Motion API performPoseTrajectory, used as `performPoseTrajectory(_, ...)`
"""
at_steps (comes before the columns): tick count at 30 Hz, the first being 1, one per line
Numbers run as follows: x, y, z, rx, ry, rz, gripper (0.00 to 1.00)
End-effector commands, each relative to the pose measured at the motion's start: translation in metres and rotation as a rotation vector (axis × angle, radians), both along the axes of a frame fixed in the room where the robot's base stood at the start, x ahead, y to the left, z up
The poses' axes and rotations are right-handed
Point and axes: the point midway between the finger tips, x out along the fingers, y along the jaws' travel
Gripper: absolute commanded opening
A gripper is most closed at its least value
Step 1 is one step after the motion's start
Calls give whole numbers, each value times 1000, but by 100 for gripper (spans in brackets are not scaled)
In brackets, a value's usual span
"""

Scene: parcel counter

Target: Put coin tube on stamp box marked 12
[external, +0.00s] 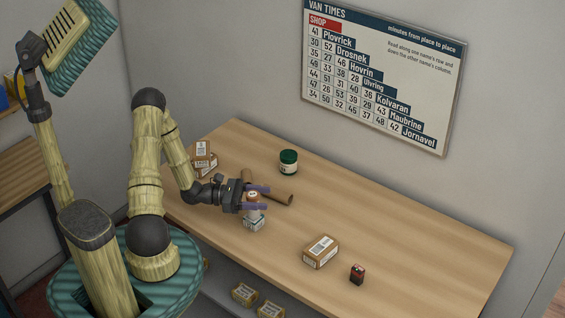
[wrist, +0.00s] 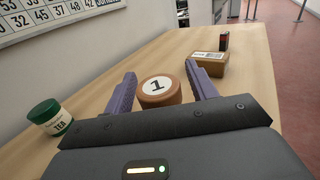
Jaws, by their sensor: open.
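A round brown piece with a white disc marked 1 (wrist: 156,86), which looks like the coin tube, is between my gripper's fingers in the wrist view. In the external view the coin tube (external: 252,195) stands upright between the fingers, partly hidden by them. Below it is a small white and teal box (external: 254,224); the tube appears to rest on it, but contact is hidden. I cannot read a 12 on any box. My gripper (external: 266,199) is open around the tube, with its fingers also in the wrist view (wrist: 160,74).
A green jar (external: 288,162) stands at the back. Brown boxes (external: 203,155) are stacked at the left. A labelled carton (external: 321,251) and a dark red-topped item (external: 357,274) stand toward the right. The counter's right end is clear.

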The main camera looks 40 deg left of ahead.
Motion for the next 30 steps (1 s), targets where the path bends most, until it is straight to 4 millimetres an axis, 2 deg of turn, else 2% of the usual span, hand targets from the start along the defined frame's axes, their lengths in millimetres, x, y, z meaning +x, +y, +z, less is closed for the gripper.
performPoseTrajectory(3,0,0,4,1,-1,0,57)
performPoseTrajectory(8,-8,15,1,2,-1,4,57)
performPoseTrajectory(22,-55,89,1,3,-1,4,57)
performPoseTrajectory(30,-64,102,3,0,0,0,57)
